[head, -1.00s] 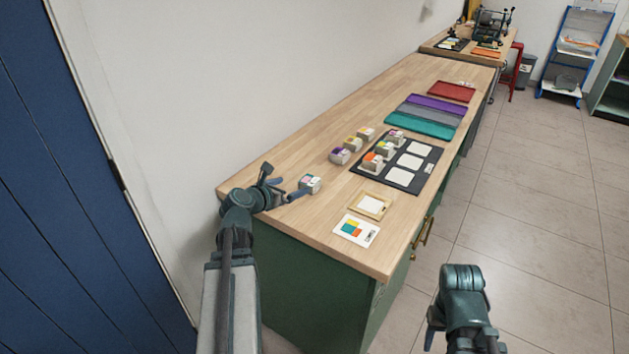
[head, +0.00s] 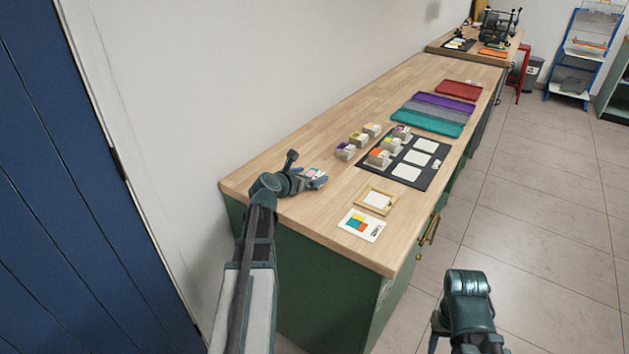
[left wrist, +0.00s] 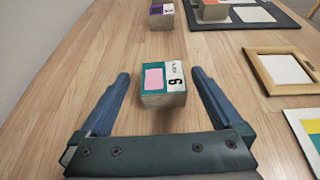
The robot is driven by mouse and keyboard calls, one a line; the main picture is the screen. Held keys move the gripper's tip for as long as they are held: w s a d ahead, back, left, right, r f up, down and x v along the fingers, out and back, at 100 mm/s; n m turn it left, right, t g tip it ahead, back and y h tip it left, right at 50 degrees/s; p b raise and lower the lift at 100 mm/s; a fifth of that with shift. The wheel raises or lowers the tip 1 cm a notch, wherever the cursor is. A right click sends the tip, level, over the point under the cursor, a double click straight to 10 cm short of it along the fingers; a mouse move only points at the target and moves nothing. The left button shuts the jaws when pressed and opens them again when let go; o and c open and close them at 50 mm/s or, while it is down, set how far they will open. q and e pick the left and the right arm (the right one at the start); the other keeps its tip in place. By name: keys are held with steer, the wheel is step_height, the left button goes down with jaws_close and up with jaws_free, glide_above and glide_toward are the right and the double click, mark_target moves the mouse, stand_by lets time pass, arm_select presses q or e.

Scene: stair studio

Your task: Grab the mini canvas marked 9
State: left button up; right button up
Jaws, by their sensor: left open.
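The mini canvas marked 9 (left wrist: 163,82) is a small block with a teal, pink and white top and the 9 on its right side. It rests on the wooden counter. My left gripper (left wrist: 160,75) is open, with one blue finger on each side of the block and gaps on both sides. In the head view the left gripper (head: 315,180) partly hides the canvas (head: 313,172). My right gripper (head: 440,325) hangs low over the floor, its jaws not clearly visible.
Several other small blocks (head: 346,151) stand farther along the counter, some on a black board (head: 429,173) with white squares. A wooden frame (head: 376,200) and a colored card (head: 361,225) lie to the right. The wall runs along the left; bare counter surrounds the canvas.

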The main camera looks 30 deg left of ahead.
mark_target(318, 170)
arm_select(q)
steer(key=b+x, duration=0.2)
steer(key=x, duration=0.3)
steer(key=shift+d+f, duration=0.15)
steer(key=shift+f, duration=0.05)
steer(key=shift+s, duration=0.15)
steer(key=shift+r, duration=0.1)
steer(key=c, duration=1.4)
steer(key=shift+o, duration=0.2)
steer(key=shift+r+p, duration=0.95)
steer(key=shift+p, duration=0.1)
step_height(318, 170, up, 2)
steer(key=shift+r+p, duration=0.1)
steer(key=shift+p, duration=0.95)
steer(key=d, duration=1)
steer(key=s+d+r+p, duration=0.1)
steer(key=d, duration=0.5)
